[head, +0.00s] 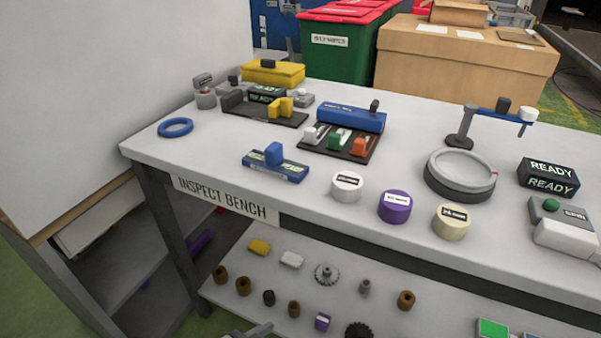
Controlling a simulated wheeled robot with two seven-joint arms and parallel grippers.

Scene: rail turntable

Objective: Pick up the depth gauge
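A small blue tool with a flat, label-bearing base and a raised blue block (274,155) lies near the front edge of the white inspect bench (330,215). It looks like the depth gauge, but its label is too small to read. It stands free, with nothing on it.
A black rack (318,150) with coloured sliders sits behind the tool; a blue ring (175,127) lies to its left. White (347,186), purple (394,206) and cream (451,221) cylinders stand to its right, before a round turntable (460,172). A lower shelf holds small parts.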

